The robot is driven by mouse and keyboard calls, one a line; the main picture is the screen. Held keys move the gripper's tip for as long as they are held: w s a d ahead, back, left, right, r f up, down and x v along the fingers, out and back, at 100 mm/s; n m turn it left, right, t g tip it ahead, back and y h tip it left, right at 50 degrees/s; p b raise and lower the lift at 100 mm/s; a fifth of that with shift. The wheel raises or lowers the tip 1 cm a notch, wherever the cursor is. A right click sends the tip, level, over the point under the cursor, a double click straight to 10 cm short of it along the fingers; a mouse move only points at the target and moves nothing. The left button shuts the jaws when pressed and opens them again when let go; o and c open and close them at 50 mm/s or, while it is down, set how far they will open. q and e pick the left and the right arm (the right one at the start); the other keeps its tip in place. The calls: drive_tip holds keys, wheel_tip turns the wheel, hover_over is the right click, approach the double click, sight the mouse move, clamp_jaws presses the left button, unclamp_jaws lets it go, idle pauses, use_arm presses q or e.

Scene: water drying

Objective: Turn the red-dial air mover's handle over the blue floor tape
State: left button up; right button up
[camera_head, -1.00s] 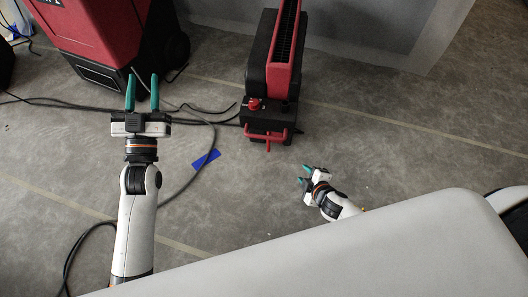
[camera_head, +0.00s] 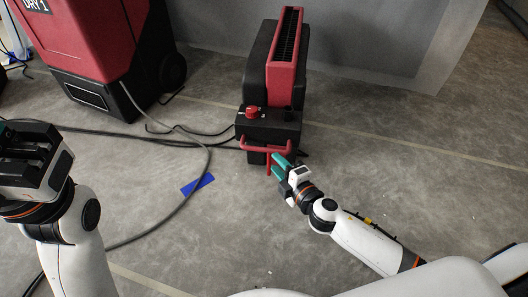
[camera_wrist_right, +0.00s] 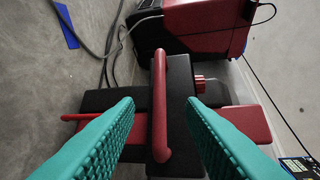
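The red-dial air mover (camera_head: 285,65) is a black and red unit standing upright on the floor. Its red dial (camera_head: 252,112) is on top of the black front box and also shows in the right wrist view (camera_wrist_right: 200,82). Its red bar handle (camera_head: 255,148) sticks out at the front, low down. My right gripper (camera_head: 279,164) is open at the handle; in the right wrist view its teal fingers stand either side of the red bar (camera_wrist_right: 160,75), with gaps visible. The blue floor tape (camera_head: 198,185) lies left of the air mover.
A large red and black machine (camera_head: 95,60) stands at the back left. Dark cables (camera_head: 190,190) run over the grey floor past the tape. A grey sheet (camera_head: 385,45) is behind the air mover. The floor to the right is clear.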

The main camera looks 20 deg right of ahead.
sight(264, 148)
drive_tip(key=b+x, duration=0.2)
drive_tip(key=x, duration=0.6)
drive_tip(key=shift+w, duration=0.2)
drive_tip(key=shift+c, duration=0.6)
drive_tip(key=shift+f, duration=0.1)
clamp_jaws()
drive_tip(key=shift+a, duration=0.1)
